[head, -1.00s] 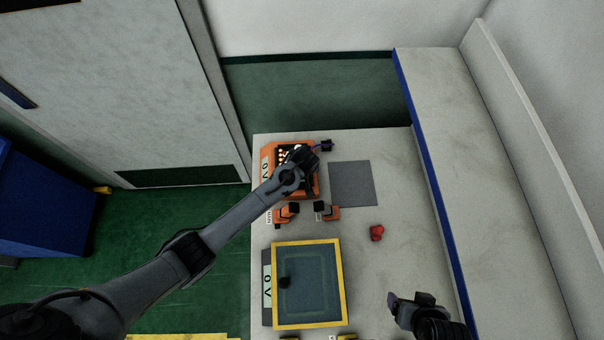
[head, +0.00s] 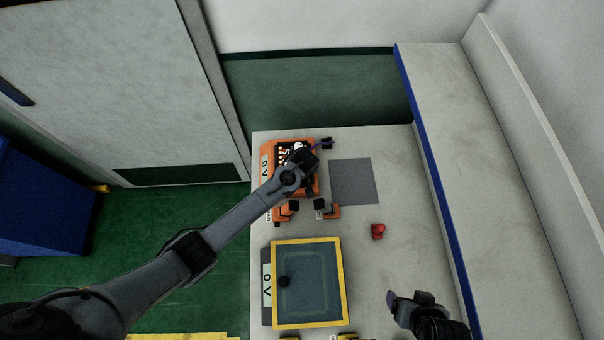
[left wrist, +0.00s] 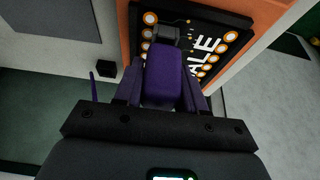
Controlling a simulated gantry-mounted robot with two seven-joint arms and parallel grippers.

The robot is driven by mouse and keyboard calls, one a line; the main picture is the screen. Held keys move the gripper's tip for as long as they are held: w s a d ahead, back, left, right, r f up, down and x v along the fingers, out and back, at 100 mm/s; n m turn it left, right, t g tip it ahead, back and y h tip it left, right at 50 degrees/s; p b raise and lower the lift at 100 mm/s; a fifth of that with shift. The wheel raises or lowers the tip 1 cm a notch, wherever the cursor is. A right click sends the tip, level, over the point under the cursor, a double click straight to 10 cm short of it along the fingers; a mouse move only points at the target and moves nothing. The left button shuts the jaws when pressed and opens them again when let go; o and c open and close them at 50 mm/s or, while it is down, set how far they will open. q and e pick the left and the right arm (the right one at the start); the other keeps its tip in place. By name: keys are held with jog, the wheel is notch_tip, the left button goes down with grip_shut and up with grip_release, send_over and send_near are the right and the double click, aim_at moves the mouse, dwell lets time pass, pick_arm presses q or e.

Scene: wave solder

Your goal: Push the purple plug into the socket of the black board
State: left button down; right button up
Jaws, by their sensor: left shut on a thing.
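The black board (head: 281,153) lies in an orange frame (head: 266,150) at the far left of the table. White lettering and orange-ringed pads show on it (left wrist: 232,22) in the left wrist view. My left gripper (head: 304,160) is over the board's right part, shut on the purple plug (left wrist: 165,78). The plug points at a dark grey socket (left wrist: 163,33) on the board; its front end is close to the socket, but I cannot tell whether it has entered. My right gripper (head: 409,299) is open and empty at the lower right.
A grey mat (head: 352,181) lies right of the board. Orange-and-black clamps (head: 328,210) stand in front of it. A red object (head: 378,231) and a yellow-framed panel (head: 342,280) are nearer. A purple cable (head: 322,145) with a black end is beside the board.

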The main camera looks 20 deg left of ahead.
dwell(0.6)
pick_arm(q)
jog(key=shift+f, duration=0.35)
jog(key=c, duration=0.6)
grip_release()
jog(key=shift+o, duration=0.2)
jog(key=shift+r, duration=0.15)
